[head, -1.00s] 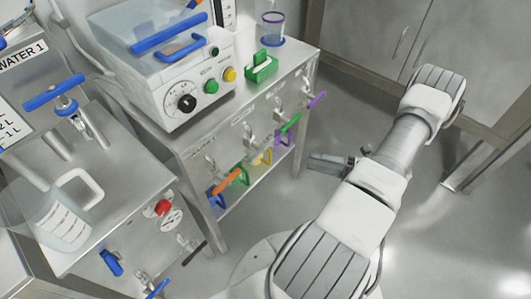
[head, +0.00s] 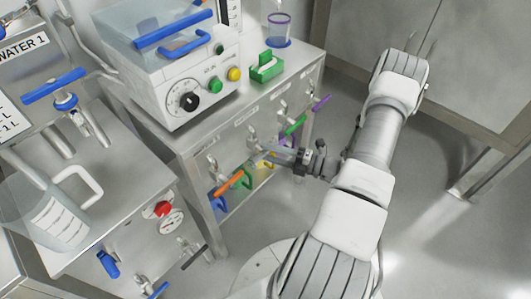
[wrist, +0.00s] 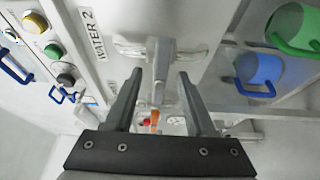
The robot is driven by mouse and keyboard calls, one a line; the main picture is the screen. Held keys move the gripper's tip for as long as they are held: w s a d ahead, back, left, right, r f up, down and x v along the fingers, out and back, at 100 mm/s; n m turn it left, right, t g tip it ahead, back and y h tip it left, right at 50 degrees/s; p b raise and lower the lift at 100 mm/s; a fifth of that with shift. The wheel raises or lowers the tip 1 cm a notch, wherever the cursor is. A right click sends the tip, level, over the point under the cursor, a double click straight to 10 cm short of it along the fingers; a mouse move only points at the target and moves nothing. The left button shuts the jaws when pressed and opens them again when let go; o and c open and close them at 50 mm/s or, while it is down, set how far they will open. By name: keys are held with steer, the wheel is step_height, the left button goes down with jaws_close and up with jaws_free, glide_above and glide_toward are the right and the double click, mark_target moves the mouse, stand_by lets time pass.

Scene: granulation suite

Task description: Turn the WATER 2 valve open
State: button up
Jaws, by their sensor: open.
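The WATER 2 valve (wrist: 160,60) is in the upper middle of the wrist view, beside its label (wrist: 88,32). It is metal. My gripper (wrist: 158,82) is open and empty, with one finger on each side of the valve's stem in the picture. I cannot tell whether anything touches.
Coloured jugs, including a blue jug (wrist: 262,70), stand on the shelf below. A machine (head: 185,85) and a green holder (head: 267,67) stand on top. The floor at right is clear.

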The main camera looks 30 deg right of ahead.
steer(key=shift+w+a, duration=0.5)
steer(key=shift+w, duration=0.05)
jaws_close()
